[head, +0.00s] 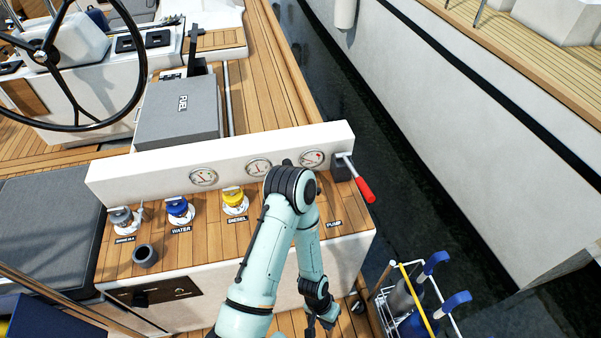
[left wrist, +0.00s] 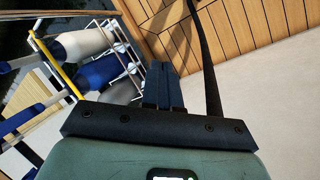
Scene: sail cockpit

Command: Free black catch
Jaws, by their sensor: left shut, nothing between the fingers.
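A small black fitting (head: 140,299) sits on the dark panel in the white front of the console. Another small dark round part (head: 358,305) shows low near the console's right end. I cannot tell which, if either, is the black catch. My left gripper (head: 318,326) is at the bottom edge of the head view, partly cut off, below the console's front. In the left wrist view my left gripper (left wrist: 163,72) has its dark fingers together with nothing between them, over a pale surface and wooden planks. No catch shows clearly there. My right gripper is not in view.
The console top (head: 180,250) carries coloured filler caps, a grey cup (head: 145,255) and a red-handled pump lever (head: 363,188).

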